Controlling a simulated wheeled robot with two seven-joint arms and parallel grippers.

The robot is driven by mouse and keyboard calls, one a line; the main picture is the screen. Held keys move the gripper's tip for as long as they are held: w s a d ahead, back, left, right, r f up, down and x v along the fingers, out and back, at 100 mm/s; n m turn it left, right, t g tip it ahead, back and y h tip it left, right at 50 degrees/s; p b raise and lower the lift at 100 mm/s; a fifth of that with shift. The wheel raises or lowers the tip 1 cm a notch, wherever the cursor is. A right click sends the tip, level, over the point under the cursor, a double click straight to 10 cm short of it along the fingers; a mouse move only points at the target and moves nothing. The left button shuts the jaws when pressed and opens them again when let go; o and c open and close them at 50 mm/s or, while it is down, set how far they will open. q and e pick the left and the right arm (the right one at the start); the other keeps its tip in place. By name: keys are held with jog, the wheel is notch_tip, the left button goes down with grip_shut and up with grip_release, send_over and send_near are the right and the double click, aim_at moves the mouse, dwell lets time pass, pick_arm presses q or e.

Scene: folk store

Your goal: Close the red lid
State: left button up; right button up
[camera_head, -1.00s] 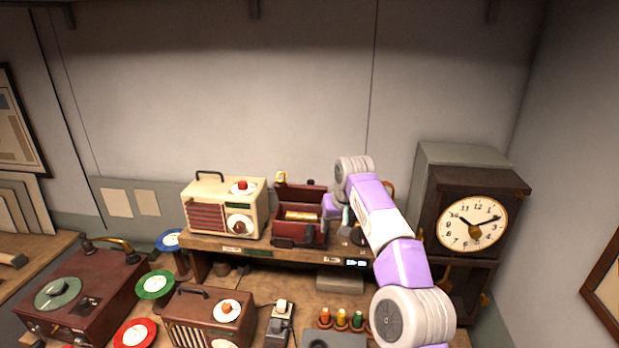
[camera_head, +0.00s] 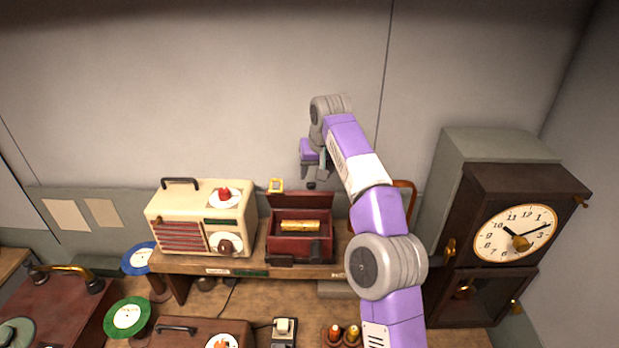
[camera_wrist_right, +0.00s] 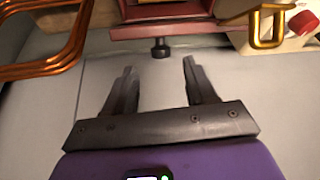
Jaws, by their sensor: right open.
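The red music-box-like case (camera_head: 300,246) stands on the wooden shelf with its red lid (camera_head: 297,205) raised at the back. A gold cylinder (camera_head: 300,226) shows inside. My right gripper (camera_head: 314,182) is above and behind the raised lid. In the right wrist view my right gripper (camera_wrist_right: 159,66) is open and empty. A black knob (camera_wrist_right: 160,47) on the edge of the red lid (camera_wrist_right: 165,14) lies just beyond and between the fingertips, apart from both fingers. My left gripper is not in view.
A cream radio (camera_head: 202,222) stands left of the case. A gold loop (camera_wrist_right: 267,29) is close to the right finger's side in the wrist view, and copper-coloured bars (camera_wrist_right: 45,65) are at the left. A tall clock (camera_head: 512,225) stands at the right.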

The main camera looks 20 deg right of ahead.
aim_at(312, 183)
jog(key=x, duration=0.6)
jog(key=shift+w, duration=0.25)
jog(key=shift+s, duration=0.25)
jog(key=shift+w, duration=0.25)
jog(key=c, duration=0.4)
grip_shut()
